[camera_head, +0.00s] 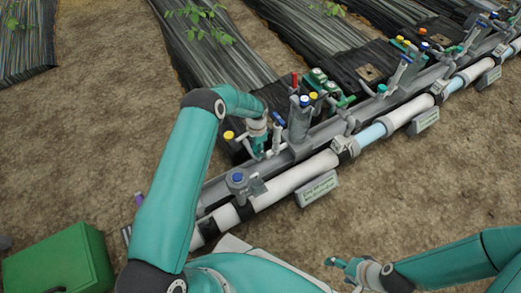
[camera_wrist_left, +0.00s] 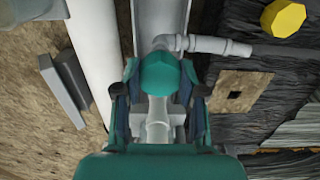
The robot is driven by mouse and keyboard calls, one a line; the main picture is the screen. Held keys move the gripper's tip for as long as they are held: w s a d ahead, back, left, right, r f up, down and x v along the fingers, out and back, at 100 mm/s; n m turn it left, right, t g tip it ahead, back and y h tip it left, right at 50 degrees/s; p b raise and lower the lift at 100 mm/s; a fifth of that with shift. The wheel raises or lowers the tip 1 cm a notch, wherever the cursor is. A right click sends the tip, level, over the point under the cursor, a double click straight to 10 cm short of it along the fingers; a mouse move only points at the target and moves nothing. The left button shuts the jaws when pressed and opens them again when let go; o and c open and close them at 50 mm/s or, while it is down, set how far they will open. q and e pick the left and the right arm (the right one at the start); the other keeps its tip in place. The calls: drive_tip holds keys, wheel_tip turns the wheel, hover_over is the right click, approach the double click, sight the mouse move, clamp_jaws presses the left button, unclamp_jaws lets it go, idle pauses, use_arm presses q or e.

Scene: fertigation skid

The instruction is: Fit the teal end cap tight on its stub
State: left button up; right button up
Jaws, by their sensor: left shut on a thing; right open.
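The teal end cap (camera_wrist_left: 168,75) shows in the left wrist view between the fingers of my left gripper (camera_wrist_left: 159,95), which is shut on it. A pale grey pipe piece (camera_wrist_left: 158,118) lies right by the cap between the fingers; I cannot tell whether the cap is seated on its stub. In the head view my left gripper (camera_head: 262,148) is down at the skid's near end, and the cap is hard to tell from the teal fingers. My right gripper (camera_head: 345,267) is open and empty at the lower right, away from the skid.
A grey pipe elbow (camera_wrist_left: 190,43) is just beyond the cap. A yellow cap (camera_wrist_left: 283,18) is at the upper right. A blue-topped valve (camera_head: 238,178) and red-handled fitting (camera_head: 295,82) flank my left gripper. A white pipe (camera_head: 300,172) runs in front; a green box (camera_head: 58,262) stands lower left.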

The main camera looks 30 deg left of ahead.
use_arm(q)
drive_tip(key=shift+f, duration=0.3)
idle(0.4)
drive_tip(key=shift+f+b, duration=0.25)
drive_tip(key=shift+b, duration=0.3)
drive_tip(key=o, duration=0.5)
drive_tip(key=shift+f, duration=0.15)
drive_tip(key=shift+f+b, duration=0.2)
drive_tip(key=shift+b, duration=0.35)
